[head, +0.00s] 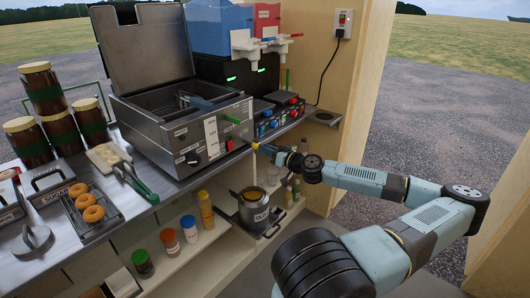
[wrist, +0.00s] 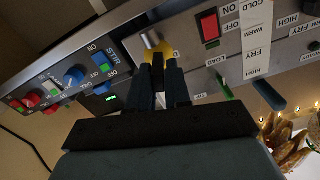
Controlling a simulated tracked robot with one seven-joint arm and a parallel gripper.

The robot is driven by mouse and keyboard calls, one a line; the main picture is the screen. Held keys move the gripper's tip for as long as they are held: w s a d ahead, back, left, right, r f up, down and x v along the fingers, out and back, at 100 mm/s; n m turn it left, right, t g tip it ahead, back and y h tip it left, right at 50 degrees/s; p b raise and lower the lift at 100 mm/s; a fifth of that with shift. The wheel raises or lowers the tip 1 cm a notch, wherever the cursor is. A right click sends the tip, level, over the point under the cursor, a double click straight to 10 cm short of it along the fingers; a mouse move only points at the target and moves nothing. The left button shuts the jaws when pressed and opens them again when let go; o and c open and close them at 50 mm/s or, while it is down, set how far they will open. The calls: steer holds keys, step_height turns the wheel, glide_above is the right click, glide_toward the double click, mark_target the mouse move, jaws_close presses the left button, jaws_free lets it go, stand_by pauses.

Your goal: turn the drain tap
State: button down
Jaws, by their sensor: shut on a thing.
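The drain tap (head: 255,146) has a yellow handle and sits low at the right end of the fryer (head: 178,140) front in the head view. In the wrist view the yellow tap handle (wrist: 172,50) shows beside a silver metal part, right at my fingertips. My gripper (head: 264,148) comes in from the right and is shut on the tap handle; the fingers (wrist: 165,65) partly hide it. A thin yellowish line runs down below the tap toward an open metal pot (head: 254,215) on the lower shelf, with yellow showing inside its rim.
A control box (head: 278,118) with knobs stands right of the fryer. A red switch (wrist: 208,26) and labelled panel lie beside the tap. Doughnuts (head: 86,203), jars (head: 60,130) and tongs (head: 135,180) are on the counter at left. Bottles (head: 190,229) stand on the lower shelf.

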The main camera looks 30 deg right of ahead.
steer(key=m, duration=0.4)
steer(key=shift+d+f+m, duration=0.1)
steer(key=shift+m, duration=0.2)
steer(key=m, duration=0.3)
steer(key=shift+d+m, duration=0.1)
steer(key=shift+m, duration=0.2)
steer(key=m, duration=0.3)
steer(key=shift+d+f+m, duration=0.1)
steer(key=shift+m, duration=0.2)
steer(key=shift+f+m, duration=0.1)
steer(key=shift+m, duration=1.6)
steer(key=shift+d, duration=0.1)
steer(key=c, duration=1.2)
jaws_free()
steer(key=shift+o, duration=0.2)
steer(key=shift+s, duration=0.1)
steer(key=v, duration=1.3)
steer(key=shift+s, duration=0.25)
